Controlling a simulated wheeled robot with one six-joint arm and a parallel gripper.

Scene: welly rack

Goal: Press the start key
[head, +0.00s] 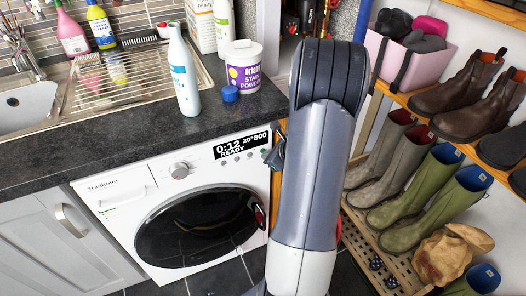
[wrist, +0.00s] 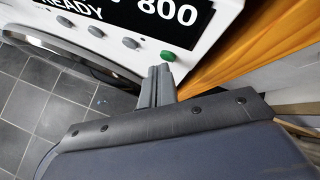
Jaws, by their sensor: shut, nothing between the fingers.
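The white washing machine (head: 205,205) stands under the dark worktop with its round door shut. Its black display (head: 242,144) reads 0:12, 20°, 800 and READY. In the wrist view, a green key (wrist: 167,56) sits at the right end of a row of grey buttons, below the display (wrist: 160,12); I take it as the start key. My gripper (wrist: 158,72) is shut and empty, its tips just below the green key in that view. I cannot tell whether they touch it. In the head view, my gripper (head: 275,155) is at the panel's right end, partly hidden by my arm.
A white bottle (head: 184,75), a tub of stain powder (head: 243,68) and a blue cap (head: 230,93) stand on the worktop (head: 130,125). A wooden rack (head: 385,265) with boots is to the right. Orange wood (wrist: 235,60) borders the machine's right side.

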